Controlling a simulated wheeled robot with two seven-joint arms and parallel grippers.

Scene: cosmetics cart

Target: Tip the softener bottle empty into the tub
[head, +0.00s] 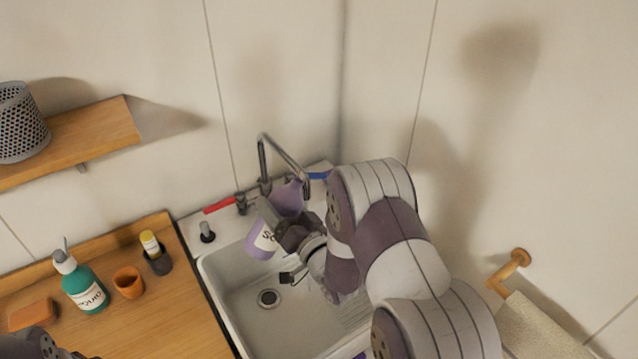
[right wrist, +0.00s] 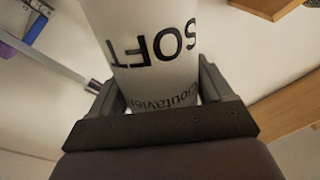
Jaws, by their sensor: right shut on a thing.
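The softener bottle (head: 258,246) is purple with a pale label and is tilted over the left side of the white sink basin (head: 240,318). My right gripper (head: 283,232) is shut on it. In the right wrist view the bottle (right wrist: 150,45) stands between both fingers of the gripper (right wrist: 160,105), with the lettering "SOFT" upside down. The gripper and arm hide part of the bottle, and its mouth cannot be made out. I see no separate tub; the basin with its drain is the only open vessel below. My left gripper is not in view.
A tap (head: 280,152) arches close behind the bottle. The wooden counter at left holds a green pump bottle (head: 86,290), an orange cup (head: 128,283), a dark holder (head: 158,262) and an orange block (head: 31,315). A towel (head: 545,335) hangs at right.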

